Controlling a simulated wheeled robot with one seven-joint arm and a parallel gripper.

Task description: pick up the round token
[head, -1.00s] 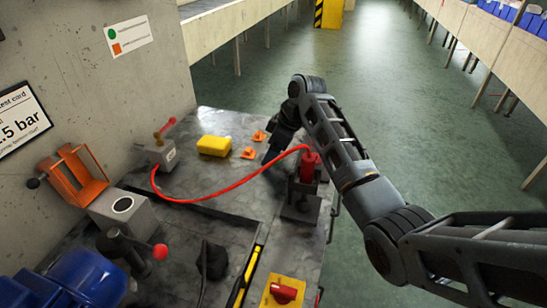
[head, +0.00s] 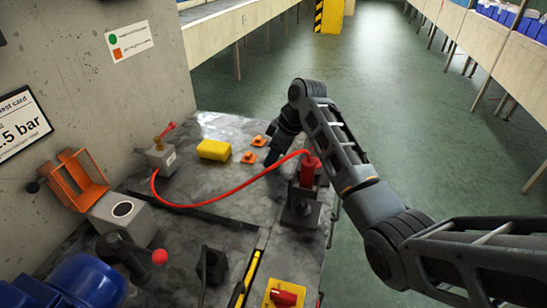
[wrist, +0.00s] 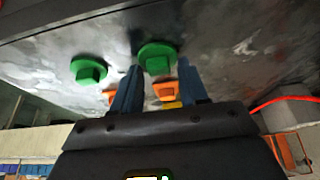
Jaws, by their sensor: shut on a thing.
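The wrist view shows a round green token (wrist: 157,56) with a raised knob between the tips of my blue-grey fingers. My gripper (wrist: 158,72) is shut on this token. I cannot tell whether the token is clear of the bench top. A second round green token (wrist: 88,70) lies to the left, outside the fingers. In the head view my gripper (head: 271,160) is low over the far right part of the bench, and the green tokens are hidden behind my arm. Two orange square tokens (head: 259,141) (head: 249,157) lie to its left.
A yellow block (head: 214,150) sits left of the orange tokens. A red hose (head: 225,193) curves across the bench to a red fitting (head: 310,168) close beside my arm. A grey box with an orange bracket (head: 82,178) stands at left. Green floor lies open beyond the bench.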

